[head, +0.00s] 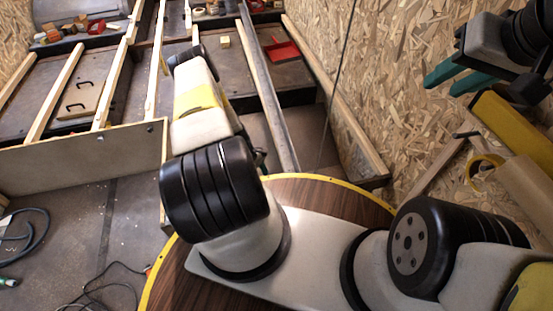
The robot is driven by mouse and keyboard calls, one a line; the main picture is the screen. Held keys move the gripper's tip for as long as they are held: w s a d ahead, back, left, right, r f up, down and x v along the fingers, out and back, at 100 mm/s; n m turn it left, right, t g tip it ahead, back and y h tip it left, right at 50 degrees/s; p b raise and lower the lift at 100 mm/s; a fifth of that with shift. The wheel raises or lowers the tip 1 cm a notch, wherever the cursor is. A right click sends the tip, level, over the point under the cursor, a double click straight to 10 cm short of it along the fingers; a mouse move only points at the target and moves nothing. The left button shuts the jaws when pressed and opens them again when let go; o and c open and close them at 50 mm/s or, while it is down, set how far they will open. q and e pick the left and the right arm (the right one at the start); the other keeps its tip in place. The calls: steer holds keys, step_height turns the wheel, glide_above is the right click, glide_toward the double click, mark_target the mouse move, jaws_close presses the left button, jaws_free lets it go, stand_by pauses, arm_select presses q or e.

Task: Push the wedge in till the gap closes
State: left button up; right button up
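My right gripper (449,82) is at the upper right, in front of the chipboard wall. Its two teal fingers are apart with nothing between them. My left arm reaches away from me over the timber frame, and I cannot make out its gripper. I cannot pick out a wedge or its gap for certain. A small wooden block (224,42) lies on a dark panel beyond my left arm, with no gripper touching it.
Long timber battens (55,92) cross dark panels at the upper left. A panel with two black handles (83,98) lies there. A red dustpan-like object (281,49) lies further right. Yellow tape (484,168) is near the right wall. Cables (110,280) lie on the floor, lower left.

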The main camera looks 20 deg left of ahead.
arm_select(q)
steer(key=x, duration=0.7)
steer(key=shift+d, duration=0.1)
jaws_close()
stand_by(1.2)
